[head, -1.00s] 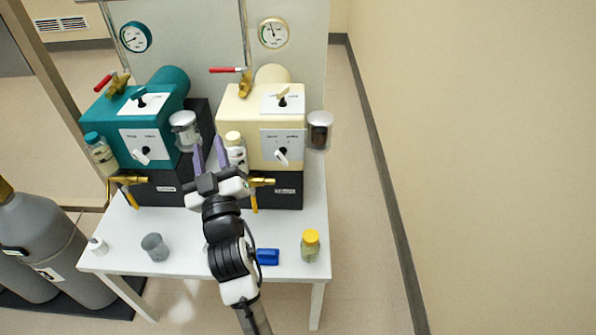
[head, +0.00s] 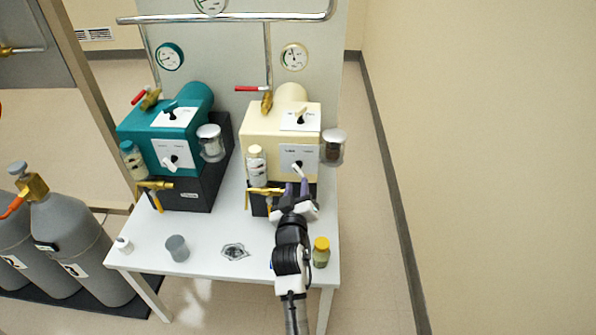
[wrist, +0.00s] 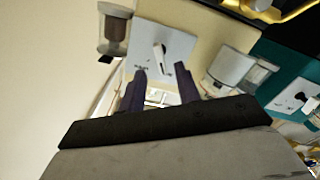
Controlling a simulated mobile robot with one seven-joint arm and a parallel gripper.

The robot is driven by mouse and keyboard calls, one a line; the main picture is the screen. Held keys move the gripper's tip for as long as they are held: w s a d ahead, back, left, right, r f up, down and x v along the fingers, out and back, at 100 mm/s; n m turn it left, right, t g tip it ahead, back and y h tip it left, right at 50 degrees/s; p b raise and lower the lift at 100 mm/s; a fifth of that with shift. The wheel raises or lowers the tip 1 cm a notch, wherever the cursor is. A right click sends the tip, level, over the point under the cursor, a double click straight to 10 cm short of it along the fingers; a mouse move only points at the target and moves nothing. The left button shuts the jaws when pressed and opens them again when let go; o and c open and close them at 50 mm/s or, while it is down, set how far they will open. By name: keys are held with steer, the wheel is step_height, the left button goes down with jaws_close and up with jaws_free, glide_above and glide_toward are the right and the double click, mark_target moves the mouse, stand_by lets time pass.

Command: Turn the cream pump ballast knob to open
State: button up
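The cream pump (head: 262,122) stands at the right of the white table, on a black base. Its front plate (head: 287,155) carries a white lever knob (head: 298,168), tilted with its handle to the lower right in the head view. A second knob (head: 301,114) sits on its top plate. The labels are too small to read, so I cannot tell which is the ballast knob. My gripper (head: 297,186) is open and empty, just below and in front of the front knob. In the wrist view that knob (wrist: 159,56) lies beyond and between the fingertips (wrist: 160,78), apart from them.
A clear jar with dark contents (head: 333,147) hangs right of the plate; a cream-capped bottle (head: 256,165) and brass valve (head: 264,191) are at its left. The teal pump (head: 190,110) stands further left. A yellow-capped jar (head: 321,252) is near my arm; the table's front middle is mostly clear.

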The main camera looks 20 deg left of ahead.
mark_target(298, 174)
steer(key=shift+p+x, duration=0.5)
steer(key=shift+x, duration=2.1)
jaws_close()
